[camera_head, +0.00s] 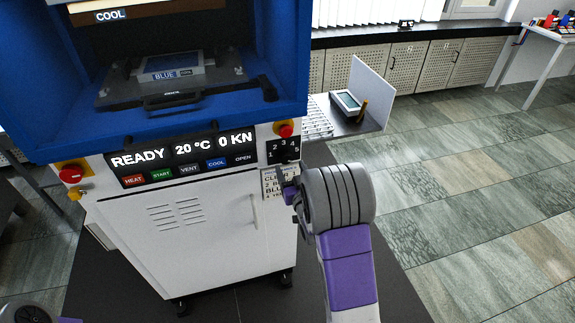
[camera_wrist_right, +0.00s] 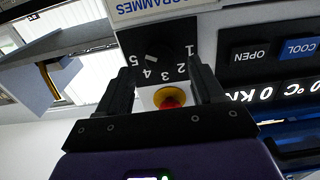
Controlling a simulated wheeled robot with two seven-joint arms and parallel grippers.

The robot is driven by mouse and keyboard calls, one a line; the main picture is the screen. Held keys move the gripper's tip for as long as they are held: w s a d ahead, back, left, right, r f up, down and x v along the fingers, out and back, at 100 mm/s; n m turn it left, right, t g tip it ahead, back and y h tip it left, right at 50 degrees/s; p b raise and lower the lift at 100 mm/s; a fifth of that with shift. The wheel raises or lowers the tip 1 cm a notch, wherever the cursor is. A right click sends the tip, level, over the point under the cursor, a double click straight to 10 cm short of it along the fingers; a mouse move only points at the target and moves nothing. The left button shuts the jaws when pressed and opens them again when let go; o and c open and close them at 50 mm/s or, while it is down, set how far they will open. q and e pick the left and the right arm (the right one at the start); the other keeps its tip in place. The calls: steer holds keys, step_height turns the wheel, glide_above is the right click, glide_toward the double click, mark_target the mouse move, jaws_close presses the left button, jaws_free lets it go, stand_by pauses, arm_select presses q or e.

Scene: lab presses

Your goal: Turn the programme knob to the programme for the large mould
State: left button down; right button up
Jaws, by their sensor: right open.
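The programme knob (camera_wrist_right: 158,56) is dark, on a black plate numbered 1 to 5, upside down in the right wrist view. Its pale mark lies on the side of 4 and 5; I cannot tell exactly which number it points to. My left gripper is not in view.
A red stop button (camera_head: 285,129) sits just above the dial and shows between my fingers in the wrist view. A programme card (camera_head: 272,184) below is partly hidden. The display (camera_head: 183,152) reads READY, 20 °C, 0 KN. A mould marked BLUE (camera_head: 172,67) lies inside the press.

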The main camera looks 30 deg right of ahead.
mark_target(287, 161)
steer(key=shift+x, duration=2.05)
steer(key=shift+c, duration=0.3)
steer(key=shift+f, duration=0.1)
steer(key=c, duration=1)
